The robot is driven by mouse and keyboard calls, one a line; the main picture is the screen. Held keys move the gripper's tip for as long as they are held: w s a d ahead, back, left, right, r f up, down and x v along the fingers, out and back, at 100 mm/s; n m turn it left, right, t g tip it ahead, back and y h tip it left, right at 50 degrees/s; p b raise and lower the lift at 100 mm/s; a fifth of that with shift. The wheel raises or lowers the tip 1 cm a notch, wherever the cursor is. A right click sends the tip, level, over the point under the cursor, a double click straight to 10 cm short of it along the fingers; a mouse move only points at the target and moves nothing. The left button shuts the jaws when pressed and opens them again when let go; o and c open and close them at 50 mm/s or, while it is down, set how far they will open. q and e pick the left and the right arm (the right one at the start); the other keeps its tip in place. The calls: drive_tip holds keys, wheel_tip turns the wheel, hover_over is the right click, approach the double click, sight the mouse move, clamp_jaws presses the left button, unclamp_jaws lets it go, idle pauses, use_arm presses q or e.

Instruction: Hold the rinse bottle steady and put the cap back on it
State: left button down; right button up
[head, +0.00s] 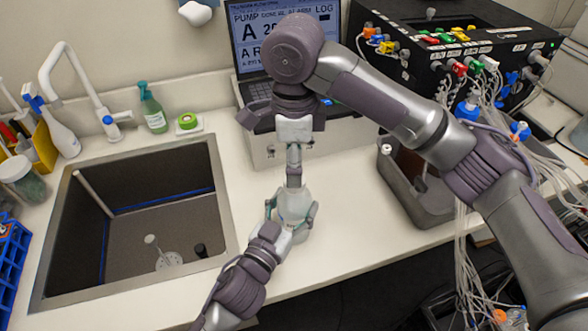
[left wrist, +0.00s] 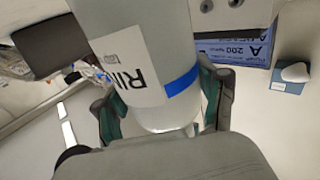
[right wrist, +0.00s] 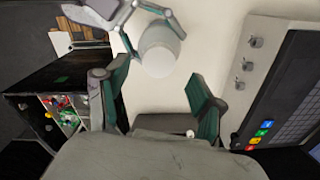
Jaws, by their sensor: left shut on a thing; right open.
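The rinse bottle (head: 295,201) is a whitish translucent bottle standing at the counter's front, right of the sink. My left gripper (head: 291,214) is shut on its body, one finger on each side. In the left wrist view the bottle (left wrist: 150,60) shows a white label reading "RIN" and a blue band. My right gripper (head: 294,172) points down just above the bottle, seen edge-on. In the right wrist view its fingers (right wrist: 157,95) are apart with nothing seen between them, and the bottle's pale rounded top (right wrist: 158,50) lies beyond them.
The sink (head: 226,190) lies to the left. A grey container (head: 408,190) and hanging tubes are at right.

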drive_tip(key=shift+r, duration=0.5)
drive_tip(key=shift+c, duration=0.5)
